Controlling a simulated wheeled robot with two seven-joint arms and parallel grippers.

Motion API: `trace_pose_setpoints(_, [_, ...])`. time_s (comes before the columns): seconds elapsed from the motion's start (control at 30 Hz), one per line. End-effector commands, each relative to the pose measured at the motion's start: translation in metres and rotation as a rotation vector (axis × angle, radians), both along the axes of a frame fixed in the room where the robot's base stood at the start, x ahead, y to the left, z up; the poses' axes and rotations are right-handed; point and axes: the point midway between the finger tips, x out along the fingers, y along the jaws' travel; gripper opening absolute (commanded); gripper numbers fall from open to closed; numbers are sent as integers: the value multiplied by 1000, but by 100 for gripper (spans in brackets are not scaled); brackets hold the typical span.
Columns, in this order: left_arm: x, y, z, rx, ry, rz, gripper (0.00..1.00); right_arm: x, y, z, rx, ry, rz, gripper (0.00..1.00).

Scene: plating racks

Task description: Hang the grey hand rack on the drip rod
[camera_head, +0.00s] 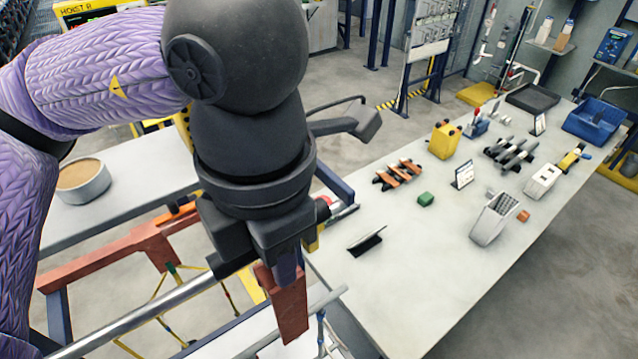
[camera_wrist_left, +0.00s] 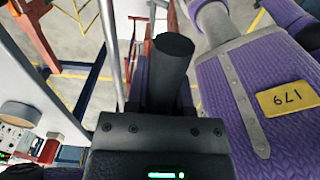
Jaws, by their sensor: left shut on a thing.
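My left gripper (camera_head: 288,262) hangs low in the middle of the head view, over the rail frame beside the bench. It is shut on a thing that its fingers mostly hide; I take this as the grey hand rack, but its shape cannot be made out. A long grey rod (camera_head: 130,319) runs up from the lower left to behind the gripper. A second pale rod (camera_head: 318,305) lies nearer. I cannot tell which is the drip rod, nor whether the held thing touches either. The wrist view shows a dark cylinder in front of the camera.
A red-brown upright (camera_head: 290,312) shows just below the gripper, close to it. A red-brown frame (camera_head: 110,258) stands at left. The pale bench (camera_head: 390,290) at right carries several small items and a blue bin (camera_head: 594,120). A round container (camera_head: 84,181) sits on the left table.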

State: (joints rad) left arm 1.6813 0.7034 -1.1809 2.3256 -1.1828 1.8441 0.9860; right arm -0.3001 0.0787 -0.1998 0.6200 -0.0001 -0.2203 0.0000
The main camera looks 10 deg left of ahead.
Motion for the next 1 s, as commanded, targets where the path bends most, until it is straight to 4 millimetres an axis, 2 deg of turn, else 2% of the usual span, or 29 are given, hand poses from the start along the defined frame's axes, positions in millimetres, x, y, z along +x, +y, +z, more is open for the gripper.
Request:
trace_pose_setpoints(0.3, [24,28,1,-1,-1,5,0,0,0,4,-1,0,0,59])
trace_pose_setpoints(0.67, [41,48,1,-1,-2,5,0,0,-1,6,-1,0,0,59])
trace_pose_setpoints(1.0, [40,47,-25,0,-1,1,0,0,-1,-23,-1,1,1,59])
